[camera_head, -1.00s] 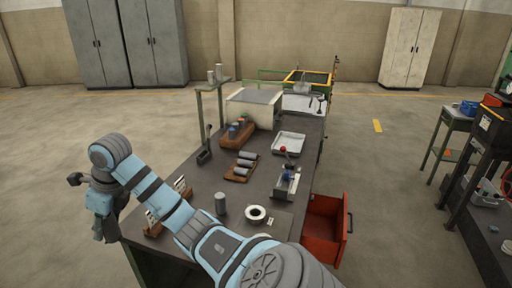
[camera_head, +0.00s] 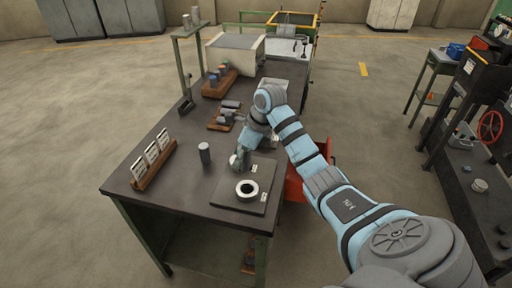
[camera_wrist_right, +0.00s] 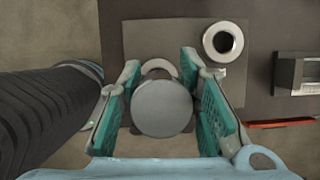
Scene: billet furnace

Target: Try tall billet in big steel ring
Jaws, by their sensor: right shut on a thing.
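My right gripper (camera_head: 238,161) reaches over the far part of a dark plate (camera_head: 225,196) on the table. In the right wrist view, its green fingers (camera_wrist_right: 163,108) are shut on a grey round billet (camera_wrist_right: 163,110), seen end-on from above. A pale steel ring (camera_wrist_right: 158,67) shows as an arc behind the billet, mostly hidden by it. I cannot tell whether the billet is above the ring or inside it. A second pale ring (camera_head: 246,196) lies uncovered on the plate and also shows in the wrist view (camera_wrist_right: 234,43). My left gripper is not in view.
A grey cylinder (camera_head: 204,153) stands left of the plate. A wooden rack with pale cards (camera_head: 151,160) is at the left. Cylinders lie in a wooden tray (camera_head: 214,126) farther back. A red drawer (camera_head: 294,187) stands out at the right, partly behind my arm.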

